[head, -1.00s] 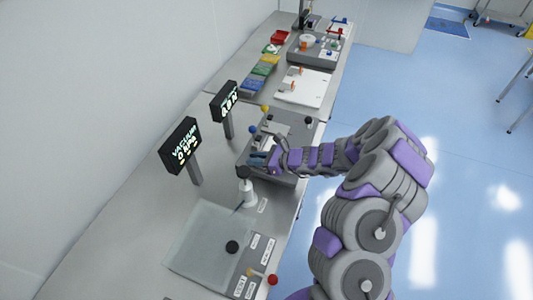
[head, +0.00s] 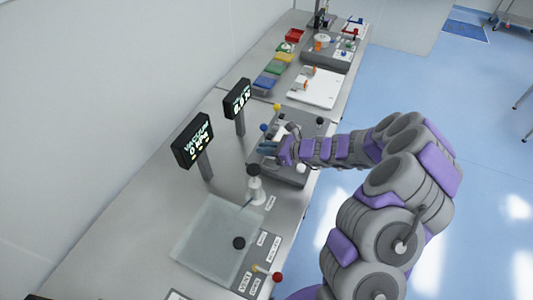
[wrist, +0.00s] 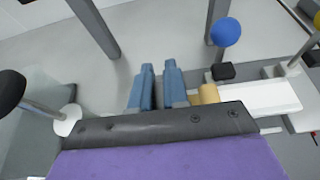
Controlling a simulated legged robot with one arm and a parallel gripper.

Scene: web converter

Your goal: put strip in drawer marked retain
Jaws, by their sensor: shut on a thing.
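My gripper (head: 267,148) is at the grey bench unit (head: 296,171) in the middle of the bench, beside its left edge. In the wrist view its two blue fingers (wrist: 159,85) are close together with a narrow gap. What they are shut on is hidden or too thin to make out. A white flat piece (wrist: 262,97) lies right of the fingers, behind a tan cylinder (wrist: 208,94); I cannot tell whether it is the strip. I cannot make out a drawer marked retain in either view.
A blue ball knob (wrist: 226,32) stands right of the fingers. Two display posts, one reading vacuum (head: 193,140) and another (head: 238,98), stand along the wall side. A white board (head: 318,87) and coloured bins (head: 276,68) lie farther along.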

